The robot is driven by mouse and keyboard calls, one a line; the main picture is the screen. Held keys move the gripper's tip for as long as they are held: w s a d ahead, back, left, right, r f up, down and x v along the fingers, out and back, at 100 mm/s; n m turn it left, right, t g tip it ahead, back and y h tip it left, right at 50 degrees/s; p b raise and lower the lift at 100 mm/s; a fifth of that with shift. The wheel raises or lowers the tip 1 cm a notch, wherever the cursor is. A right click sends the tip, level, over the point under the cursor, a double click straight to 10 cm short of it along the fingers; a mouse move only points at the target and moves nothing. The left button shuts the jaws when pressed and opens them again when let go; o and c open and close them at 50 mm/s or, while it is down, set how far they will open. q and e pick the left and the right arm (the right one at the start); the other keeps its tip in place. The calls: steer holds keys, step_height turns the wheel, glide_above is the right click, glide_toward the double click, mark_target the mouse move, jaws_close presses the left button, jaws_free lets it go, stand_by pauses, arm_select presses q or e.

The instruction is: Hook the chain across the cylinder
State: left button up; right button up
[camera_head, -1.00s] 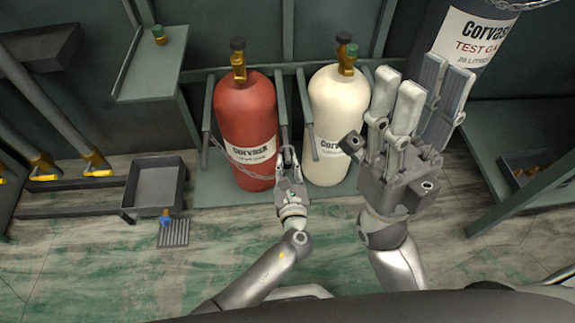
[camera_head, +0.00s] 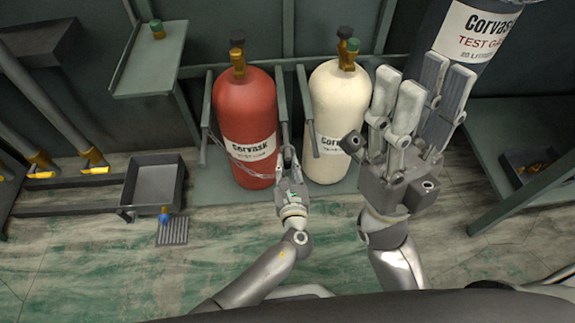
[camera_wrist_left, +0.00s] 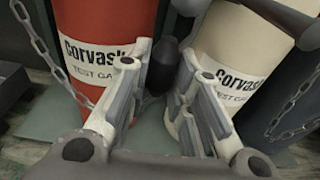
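A red cylinder (camera_head: 245,110) stands upright in a rack bay, beside a cream cylinder (camera_head: 335,100). A grey chain (camera_head: 262,181) sags low across the red cylinder's front towards my left gripper. In the left wrist view the chain (camera_wrist_left: 42,50) slopes down across the red cylinder (camera_wrist_left: 95,20) and passes behind the left finger; its end is hidden. My left gripper (camera_head: 288,158) is in front of the gap between the cylinders. Its fingers are apart in the left wrist view, with a dark post end (camera_wrist_left: 165,75) beyond the gap.
A second chain (camera_wrist_left: 290,105) hangs by the cream cylinder in the left wrist view. A dark test gas cylinder (camera_head: 475,35) stands at upper right. A grey tray (camera_head: 154,185) is left of the rack. A shelf (camera_head: 150,65) juts out at upper left.

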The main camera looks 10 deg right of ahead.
arm_select(q)
steer(key=o, duration=0.5)
steer(key=shift+c, duration=0.2)
